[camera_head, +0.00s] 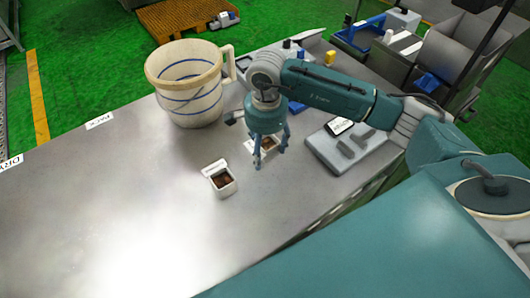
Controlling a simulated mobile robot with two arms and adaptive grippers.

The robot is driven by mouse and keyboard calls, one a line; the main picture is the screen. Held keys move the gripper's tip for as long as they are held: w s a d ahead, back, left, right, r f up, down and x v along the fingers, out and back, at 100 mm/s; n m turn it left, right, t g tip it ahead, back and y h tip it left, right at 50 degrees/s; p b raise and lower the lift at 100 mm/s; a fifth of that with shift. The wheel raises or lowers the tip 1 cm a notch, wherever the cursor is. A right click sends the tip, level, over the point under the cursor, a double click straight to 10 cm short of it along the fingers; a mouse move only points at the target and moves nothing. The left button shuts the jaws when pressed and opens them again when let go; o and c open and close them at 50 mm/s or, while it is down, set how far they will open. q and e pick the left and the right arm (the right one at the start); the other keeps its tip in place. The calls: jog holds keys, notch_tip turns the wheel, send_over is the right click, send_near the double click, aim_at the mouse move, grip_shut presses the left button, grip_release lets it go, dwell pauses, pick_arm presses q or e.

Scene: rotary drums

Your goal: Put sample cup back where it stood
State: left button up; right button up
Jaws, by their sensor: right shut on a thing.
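Two small white square cups with dark brown contents are on the metal table. One sample cup (222,181) stands free on the tabletop, left of and nearer than my right gripper. The other sample cup (252,147) is at the fingers of my right gripper (268,153), which points down and is shut on it. The fingers partly cover this cup, and I cannot tell whether its base touches the table. My left gripper is not in view.
A large white jug (189,88) with blue bands stands behind and left. A grey scale (345,149) sits to the right of the gripper. Blue and yellow small items lie near the back edge. The metal table (130,215) is clear at the front left.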

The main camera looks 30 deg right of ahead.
notch_tip(320, 180, down, 2)
jog(key=shift+f+p, duration=0.25)
jog(key=shift+p, duration=0.05)
jog(key=shift+f, duration=0.5)
jog(key=o, duration=1.4)
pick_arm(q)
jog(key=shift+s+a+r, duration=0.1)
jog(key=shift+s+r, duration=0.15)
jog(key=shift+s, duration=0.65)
pick_arm(e)
jog(key=shift+r, duration=0.1)
